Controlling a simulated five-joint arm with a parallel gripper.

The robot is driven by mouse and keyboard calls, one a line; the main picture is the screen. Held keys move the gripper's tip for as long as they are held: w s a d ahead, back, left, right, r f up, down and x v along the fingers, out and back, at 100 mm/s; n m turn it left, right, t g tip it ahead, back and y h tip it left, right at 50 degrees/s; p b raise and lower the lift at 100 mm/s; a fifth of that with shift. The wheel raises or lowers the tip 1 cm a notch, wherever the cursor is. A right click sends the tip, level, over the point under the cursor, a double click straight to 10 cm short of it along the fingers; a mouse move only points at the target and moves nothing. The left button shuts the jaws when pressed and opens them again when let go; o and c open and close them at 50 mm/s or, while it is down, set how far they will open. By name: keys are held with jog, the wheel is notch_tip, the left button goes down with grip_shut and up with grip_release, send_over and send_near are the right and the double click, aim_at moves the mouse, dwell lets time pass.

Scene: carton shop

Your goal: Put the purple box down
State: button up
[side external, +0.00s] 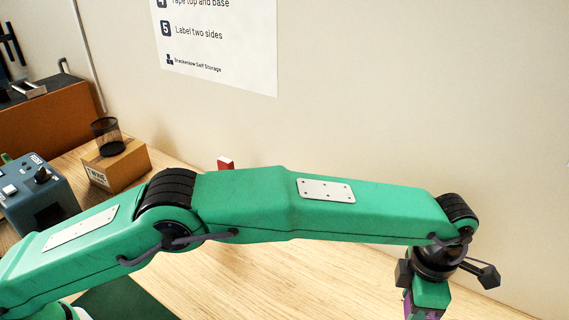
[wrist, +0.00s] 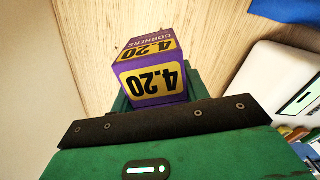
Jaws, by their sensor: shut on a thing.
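The purple box (wrist: 150,92), with yellow "4.20" labels and the word "CORNERS", is in the middle of the wrist view. My gripper (wrist: 157,88) is shut on it, with green jaw parts showing on both sides of the box. In the side view my gripper (side external: 426,308) points down at the lower right, with a sliver of purple (side external: 407,304) beside it. The picture edge cuts off the rest there, so I cannot tell whether the box touches the table.
The wooden table (side external: 330,275) is mostly bare here. A cardboard box (side external: 115,170) bears a black mesh cup (side external: 107,137). A blue-grey device (side external: 38,195) stands at left. The wrist view shows a white device (wrist: 275,85) at right and a blue thing (wrist: 290,10) at the top corner.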

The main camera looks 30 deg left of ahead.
send_over(399, 307)
jog(key=shift+f, duration=2)
jog(key=shift+f, duration=2)
jog(key=shift+f, duration=0.15)
jog(key=o, duration=1.1)
jog(key=shift+r, duration=3.95)
